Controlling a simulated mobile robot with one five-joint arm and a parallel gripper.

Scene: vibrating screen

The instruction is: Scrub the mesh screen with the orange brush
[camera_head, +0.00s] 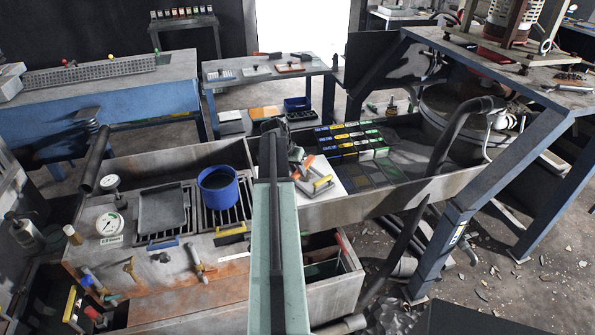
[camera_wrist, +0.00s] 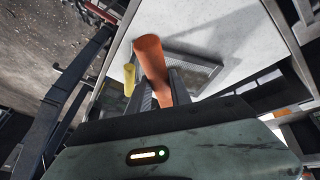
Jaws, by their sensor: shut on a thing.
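The orange brush (camera_wrist: 151,58) shows in the wrist view as a round orange handle between the two fingers of my gripper (camera_wrist: 163,88). My gripper is shut on it. The handle's lower end is hidden behind my gripper body, and bristles are not visible. A grey framed mesh screen (camera_wrist: 203,70) lies on a pale board just beyond the fingers. I cannot tell whether the brush touches it. In the head view, the orange brush (camera_head: 305,161) is small beside the end of my arm, above the white board (camera_head: 336,188).
A yellow handle (camera_wrist: 129,78) stands left of the brush in the wrist view. In the head view, a blue pot (camera_head: 218,189) sits left of my arm. Several coloured boxes (camera_head: 350,143) lie in the trough to the right. A blue post (camera_head: 444,240) stands further right.

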